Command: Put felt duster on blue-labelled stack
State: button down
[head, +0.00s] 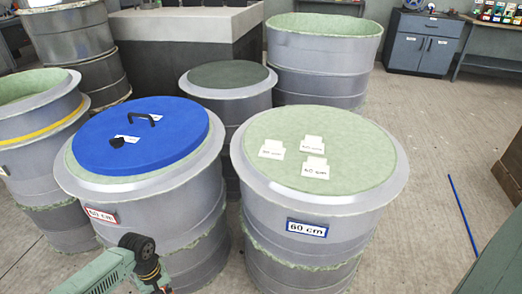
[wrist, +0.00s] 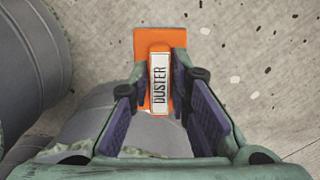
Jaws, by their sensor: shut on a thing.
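The felt duster (wrist: 150,42) is an orange block with a white "DUSTER" label, seen in the wrist view. My gripper (wrist: 160,68) is shut on it, one finger on each side. Grey floor and part of a grey mould show below it. The blue-labelled stack (head: 275,238) stands right of centre in the head view, grey with a blue-framed "60 cm" label (head: 307,228). Its pale green top carries three white cards and has bare room around them. Part of my arm shows at the lower left of the head view; the duster is not visible there.
A red-labelled stack (head: 190,262) with a blue handled lid (head: 165,155) stands close on the left. A dark-topped mould (head: 228,76) and a large open mould (head: 325,62) stand behind. A blue rod (head: 462,215) lies on the clear floor at right.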

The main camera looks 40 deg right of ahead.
aim_at(355, 145)
jog(key=k+l+z, duration=0.5)
jog(key=z, duration=0.2)
